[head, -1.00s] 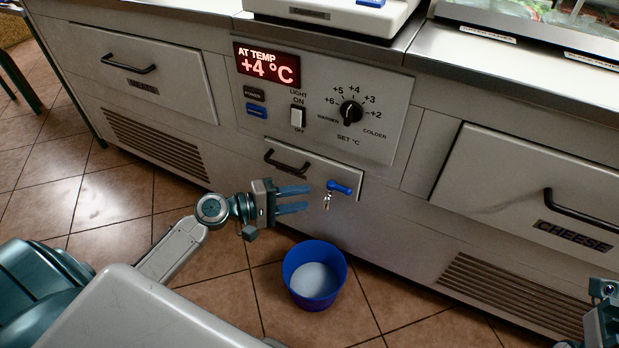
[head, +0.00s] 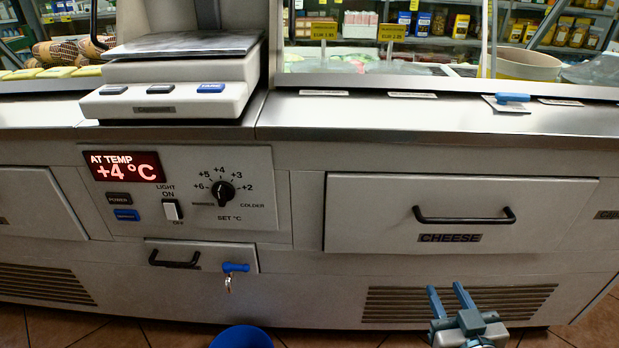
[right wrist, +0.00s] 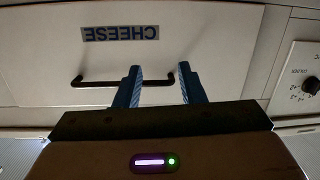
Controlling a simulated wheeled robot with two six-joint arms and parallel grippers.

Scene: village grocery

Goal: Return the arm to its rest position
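My right gripper (head: 447,288) is at the lower right of the head view, in front of the vent grille below the cheese drawer. Its two blue fingers point up toward the counter, spread apart with nothing between them. In the right wrist view, the fingers (right wrist: 160,78) are also apart. The black handle of the cheese drawer shows behind them, and I see no grip on it. My left gripper and arm are out of view.
The cheese drawer (head: 376,218) is shut. The temperature panel (head: 126,167) reads +4 °C. A scale (head: 165,100) stands on the countertop.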

